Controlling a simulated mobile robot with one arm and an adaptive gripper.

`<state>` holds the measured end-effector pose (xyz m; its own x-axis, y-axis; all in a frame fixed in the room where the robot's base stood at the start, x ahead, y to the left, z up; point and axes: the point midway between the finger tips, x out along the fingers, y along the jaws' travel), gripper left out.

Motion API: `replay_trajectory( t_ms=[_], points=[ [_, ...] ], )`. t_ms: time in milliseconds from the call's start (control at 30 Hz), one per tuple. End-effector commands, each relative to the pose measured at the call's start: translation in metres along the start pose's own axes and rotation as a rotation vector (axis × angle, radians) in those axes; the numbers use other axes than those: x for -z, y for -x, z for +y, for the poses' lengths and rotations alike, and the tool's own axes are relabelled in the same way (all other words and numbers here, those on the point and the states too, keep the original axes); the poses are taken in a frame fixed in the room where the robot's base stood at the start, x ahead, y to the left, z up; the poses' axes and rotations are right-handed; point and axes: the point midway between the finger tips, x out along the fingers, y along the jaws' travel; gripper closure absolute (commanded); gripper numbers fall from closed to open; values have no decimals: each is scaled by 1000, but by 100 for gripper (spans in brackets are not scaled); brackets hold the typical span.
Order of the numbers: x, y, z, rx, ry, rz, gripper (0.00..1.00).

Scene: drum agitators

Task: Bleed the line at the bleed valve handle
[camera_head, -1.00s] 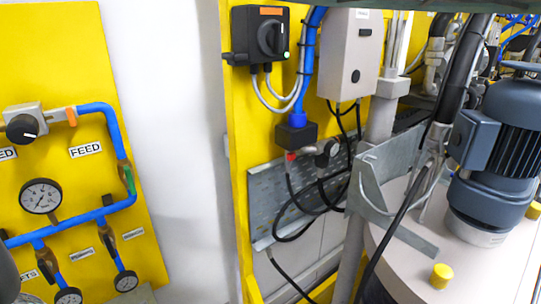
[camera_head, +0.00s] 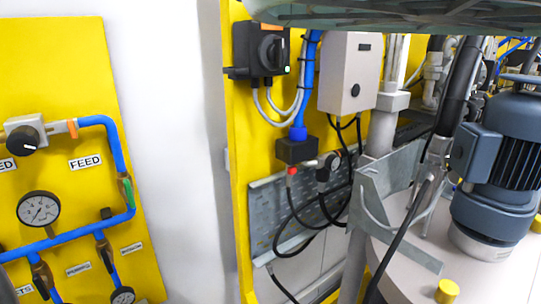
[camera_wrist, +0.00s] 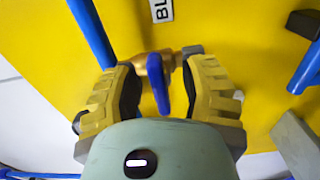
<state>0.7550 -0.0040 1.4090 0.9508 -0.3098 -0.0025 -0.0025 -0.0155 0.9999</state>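In the wrist view, a blue valve handle (camera_wrist: 157,84) sits on a brass valve body (camera_wrist: 140,64) against a yellow panel. A label above it is cut off and reads "BL". My gripper (camera_wrist: 163,75) has two yellow, ribbed fingers, one on each side of the handle. They are spread, with gaps showing between them and the handle. In the head view neither the gripper nor this handle can be made out.
In the wrist view a blue pipe (camera_wrist: 91,33) runs close to the left finger, and a grey block (camera_wrist: 297,145) is at the lower right. The head view shows a panel with a pressure gauge (camera_head: 38,209), a switch box (camera_head: 260,50) and a motor (camera_head: 500,165).

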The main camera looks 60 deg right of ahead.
Motion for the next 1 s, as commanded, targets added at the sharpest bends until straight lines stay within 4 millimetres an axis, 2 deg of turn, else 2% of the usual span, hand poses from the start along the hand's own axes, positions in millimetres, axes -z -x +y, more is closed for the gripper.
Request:
replay_trajectory(
  t_ms=[233,367,800,1000],
  points=[
    [0,1,1,-2,1,1,58],
    [1,8,1,-3,2,2,58],
    [1,61,0,-3,2,2,58],
    [1,74,0,-1,0,2,58]
  ],
)
